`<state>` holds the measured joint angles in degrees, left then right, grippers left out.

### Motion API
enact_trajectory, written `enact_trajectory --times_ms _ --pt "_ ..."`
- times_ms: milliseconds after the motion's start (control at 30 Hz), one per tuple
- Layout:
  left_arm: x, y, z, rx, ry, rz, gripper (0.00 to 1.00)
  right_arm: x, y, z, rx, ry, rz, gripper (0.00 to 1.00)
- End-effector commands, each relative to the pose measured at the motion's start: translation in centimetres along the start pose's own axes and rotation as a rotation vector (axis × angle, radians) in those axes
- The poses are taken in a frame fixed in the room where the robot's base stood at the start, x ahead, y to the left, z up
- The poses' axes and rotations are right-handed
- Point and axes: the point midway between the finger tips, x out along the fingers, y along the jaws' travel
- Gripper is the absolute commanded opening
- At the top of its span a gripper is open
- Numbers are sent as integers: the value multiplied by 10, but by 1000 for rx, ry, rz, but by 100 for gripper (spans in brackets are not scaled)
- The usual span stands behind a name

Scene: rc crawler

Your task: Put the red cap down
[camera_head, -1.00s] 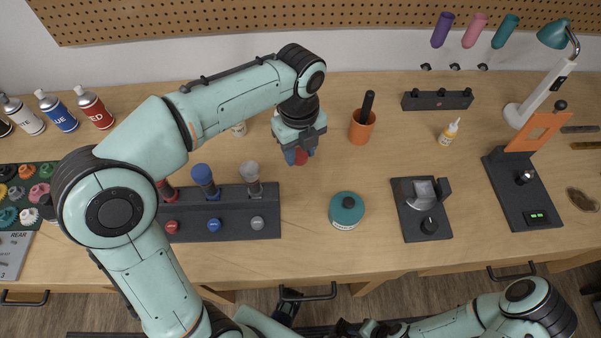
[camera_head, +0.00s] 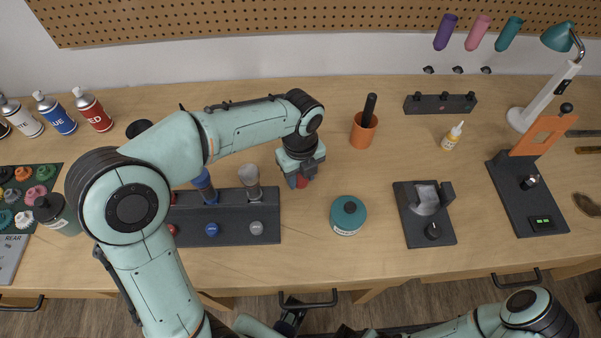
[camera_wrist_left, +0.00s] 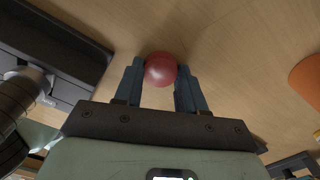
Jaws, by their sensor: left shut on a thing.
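The red cap (camera_wrist_left: 160,69) is a round red piece held between the two blue fingers of my left gripper (camera_wrist_left: 158,85) in the left wrist view. In the head view my left gripper (camera_head: 300,178) points down over the table, right of the dark rack, and the red cap (camera_head: 302,182) shows only partly between its fingers. Whether the cap touches the table I cannot tell.
The dark rack (camera_head: 262,232) with blue and grey caps stands left of the gripper. A teal round tin (camera_head: 348,214) and an orange cup (camera_head: 363,132) stand to the right. Spray cans (camera_head: 93,110) line the left back. Bare table lies between the gripper and the tin.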

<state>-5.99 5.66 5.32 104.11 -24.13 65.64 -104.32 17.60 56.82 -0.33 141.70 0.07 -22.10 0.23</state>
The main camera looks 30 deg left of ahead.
Motion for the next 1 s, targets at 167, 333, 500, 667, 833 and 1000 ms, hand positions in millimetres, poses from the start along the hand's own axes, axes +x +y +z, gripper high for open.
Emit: enact_trajectory --times_ms 167,333,500,667,833,1000 --pt "2 0 0 0 0 1 65 1 0 0 0 0 0 43" --pt "2 0 0 0 0 1 65 1 0 0 0 0 0 43" --pt "-4 0 0 0 0 -1 65 -2 -1 0 0 1 0 43" --pt "-29 -1 1 -1 -3 -4 65 -6 -2 0 -1 2 -1 43" --pt "-68 -1 0 0 -2 -5 65 -14 -5 -1 -2 5 -2 43" --pt "-100 -1 0 -1 -1 -4 65 -20 -8 -2 -3 8 -3 43"
